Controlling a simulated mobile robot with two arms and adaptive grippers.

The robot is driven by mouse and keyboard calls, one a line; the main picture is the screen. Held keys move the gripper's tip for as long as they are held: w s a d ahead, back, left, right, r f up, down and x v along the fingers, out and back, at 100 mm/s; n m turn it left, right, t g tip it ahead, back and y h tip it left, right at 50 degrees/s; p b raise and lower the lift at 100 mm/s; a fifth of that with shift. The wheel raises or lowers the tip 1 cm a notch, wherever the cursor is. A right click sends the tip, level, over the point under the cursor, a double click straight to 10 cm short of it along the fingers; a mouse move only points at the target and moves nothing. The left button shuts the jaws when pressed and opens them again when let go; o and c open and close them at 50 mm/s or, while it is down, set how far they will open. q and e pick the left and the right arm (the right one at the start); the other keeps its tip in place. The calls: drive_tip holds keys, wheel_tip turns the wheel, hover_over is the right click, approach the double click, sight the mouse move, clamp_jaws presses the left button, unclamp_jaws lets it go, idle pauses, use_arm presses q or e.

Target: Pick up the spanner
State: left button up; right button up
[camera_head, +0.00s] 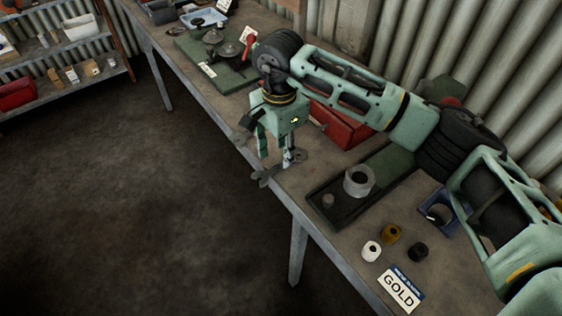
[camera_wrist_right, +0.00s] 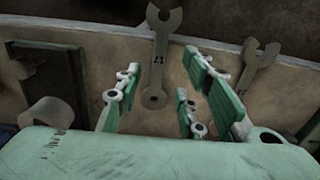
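A grey spanner (camera_wrist_right: 155,55) marked 17 lies on the bench, its open jaw end at the bench edge and its ring end between my fingers in the right wrist view. In the head view a grey spanner (camera_head: 265,177) lies at the front edge below my right gripper. A second grey spanner (camera_wrist_right: 261,62) lies to its right in the right wrist view. My right gripper (camera_head: 275,158) points down over the bench edge. Its fingers are apart with nothing gripped between them. Whether the fingertips touch the bench is unclear. My left gripper is not in view.
A dark tray (camera_head: 324,212) with a large nut (camera_head: 359,181) stands right of the gripper. A red box (camera_head: 343,128) is behind it. Small cylinders and a GOLD label (camera_head: 399,291) are nearer. A green board (camera_head: 222,72) lies farther along. The floor in front is clear.

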sight(281, 165)
drive_tip(key=shift+s+d+f+p, duration=0.1)
drive_tip(key=shift+f+p, duration=0.2)
drive_tip(key=shift+f, duration=1.3)
drive_tip(key=shift+c, duration=0.2)
clamp_jaws()
